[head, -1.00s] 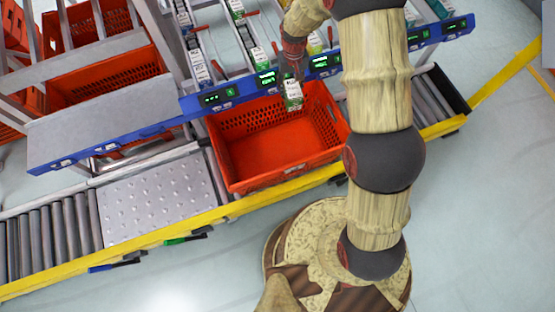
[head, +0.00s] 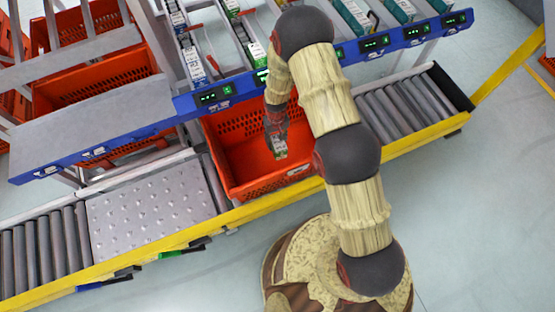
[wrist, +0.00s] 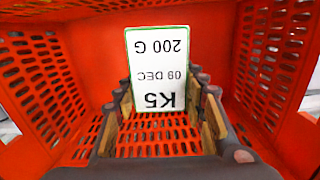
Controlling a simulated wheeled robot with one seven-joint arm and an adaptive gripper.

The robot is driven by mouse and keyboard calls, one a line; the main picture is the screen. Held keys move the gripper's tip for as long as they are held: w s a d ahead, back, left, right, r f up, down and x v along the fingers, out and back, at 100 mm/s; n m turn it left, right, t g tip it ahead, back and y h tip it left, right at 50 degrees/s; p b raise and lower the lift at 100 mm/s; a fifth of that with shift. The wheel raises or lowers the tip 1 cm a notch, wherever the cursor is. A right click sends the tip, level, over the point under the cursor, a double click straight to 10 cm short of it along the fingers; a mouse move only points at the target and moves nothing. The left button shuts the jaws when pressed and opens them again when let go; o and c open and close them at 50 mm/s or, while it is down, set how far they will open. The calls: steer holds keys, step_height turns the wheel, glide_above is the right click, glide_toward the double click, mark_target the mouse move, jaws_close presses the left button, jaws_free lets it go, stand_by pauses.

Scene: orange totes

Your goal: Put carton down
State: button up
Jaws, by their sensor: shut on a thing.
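The carton (wrist: 158,65) is white with a thin green border and black print, upside down in the wrist view: "K5", "09 DEC", "200 G". In the head view the carton (head: 280,149) is small, at the lower end of my gripper (head: 276,130). My gripper (wrist: 160,112) is shut on the carton, with its fingers on both sides of it. The carton is inside the outline of the orange tote (head: 232,189). In the wrist view the tote's perforated walls (wrist: 45,75) surround it. I cannot tell whether the carton touches the tote floor.
The tote stands on a roller conveyor with a yellow edge rail (head: 150,243). A rack with a blue front rail (head: 225,98) and lanes of cartons stands behind. More orange totes (head: 95,95) are at the left. The tote floor in view looks bare.

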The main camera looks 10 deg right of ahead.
steer(key=shift+n, duration=0.4)
steer(key=w+a+f+b, duration=0.1)
steer(key=f, duration=0.6)
steer(key=w+a+f+b, duration=0.1)
steer(key=a+f+b, duration=0.1)
steer(key=f, duration=0.5)
steer(key=w+a+f+b, duration=0.1)
steer(key=w+a+f, duration=0.1)
steer(key=f, duration=0.6)
steer(key=shift+a, duration=0.25)
steer(key=shift+b, duration=0.3)
steer(key=shift+f+b, duration=0.3)
steer(key=shift+f, duration=0.05)
steer(key=o, duration=1.3)
steer(key=shift+o, duration=0.2)
